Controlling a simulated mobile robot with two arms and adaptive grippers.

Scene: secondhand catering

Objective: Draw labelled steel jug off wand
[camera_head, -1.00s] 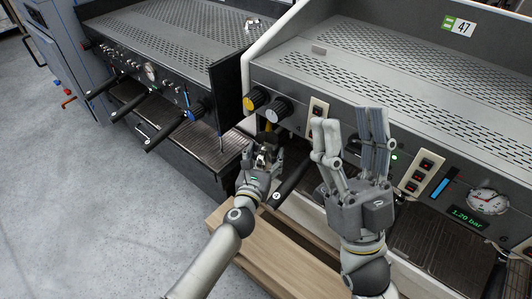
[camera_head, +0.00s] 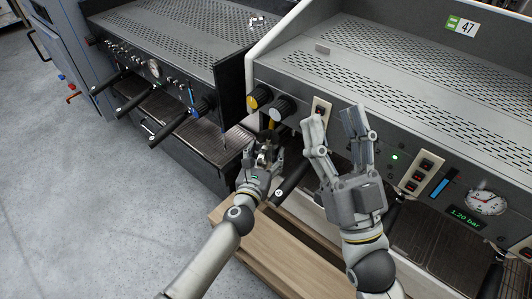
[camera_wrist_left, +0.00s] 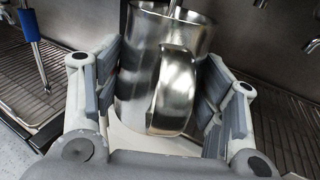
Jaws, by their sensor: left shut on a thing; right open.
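The steel jug (camera_wrist_left: 175,75) is shiny and fills the middle of the left wrist view, with its broad curved handle facing the camera. My left gripper (camera_wrist_left: 160,95) has its fingers on both sides of the jug and is shut on it. A thin steel wand (camera_wrist_left: 173,8) comes down from above to the jug's mouth; its lower end is hidden. No label shows on the visible side. In the head view my left gripper (camera_head: 264,158) is at the front left of the nearer machine, mostly hiding the jug. My right gripper (camera_head: 338,128) is open and empty, fingers up, before that machine's panel.
The nearer espresso machine (camera_head: 390,82) has knobs, switches and a gauge. A black-handled portafilter (camera_head: 290,182) sticks out beside my left gripper. A second machine (camera_head: 175,50) stands at left. A wooden drawer or shelf (camera_head: 265,245) lies below. The floor at left is clear.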

